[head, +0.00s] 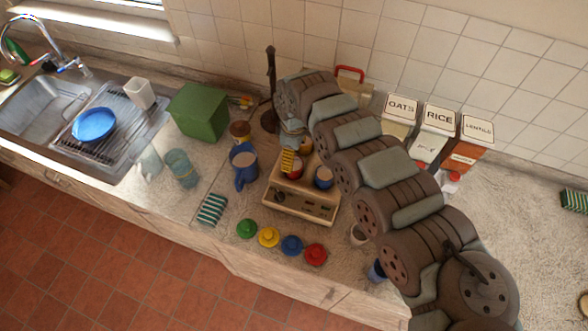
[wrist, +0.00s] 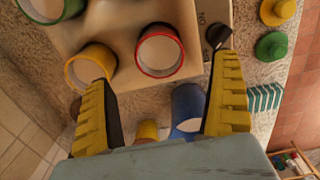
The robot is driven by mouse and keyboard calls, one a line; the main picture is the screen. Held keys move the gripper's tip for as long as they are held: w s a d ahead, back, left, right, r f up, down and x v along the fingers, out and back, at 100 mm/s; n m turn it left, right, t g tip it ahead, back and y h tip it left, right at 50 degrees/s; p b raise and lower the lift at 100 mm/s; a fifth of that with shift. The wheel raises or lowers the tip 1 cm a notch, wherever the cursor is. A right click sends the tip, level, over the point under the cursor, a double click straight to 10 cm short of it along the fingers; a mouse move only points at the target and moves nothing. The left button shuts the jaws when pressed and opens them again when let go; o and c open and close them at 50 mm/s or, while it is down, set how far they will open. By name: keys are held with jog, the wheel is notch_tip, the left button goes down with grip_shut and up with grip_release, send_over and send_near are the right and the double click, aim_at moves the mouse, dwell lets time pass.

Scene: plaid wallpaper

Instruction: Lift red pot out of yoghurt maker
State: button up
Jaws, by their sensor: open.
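The cream yoghurt maker (head: 298,208) stands on the counter. The red pot (head: 297,172) sits upright in it and shows from above in the wrist view as a red-rimmed pot (wrist: 160,74) with pale contents. The yellow pot (wrist: 90,66) and part of the green pot (wrist: 44,12) are beside it in the wrist view. A blue pot (head: 324,178) sits at the right in the head view. My gripper (wrist: 163,72) is open, its yellow ribbed fingers on either side of the red pot's near edge, with nothing held. In the head view my arm hides part of the yoghurt maker.
Green, yellow, blue and red (head: 315,254) lids lie along the counter front. A blue jug (head: 244,166), striped sponge (head: 212,208) and glass (head: 181,167) stand left. A green box (head: 199,111) and sink are farther left. Canisters (head: 437,132) stand by the wall.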

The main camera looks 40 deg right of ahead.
aim_at(294, 167)
jog(key=shift+f+p, duration=0.4)
jog(key=shift+f, duration=3.8)
jog(key=c, duration=1.4)
jog(key=shift+r+p, duration=0.35)
jog(key=shift+p, duration=0.05)
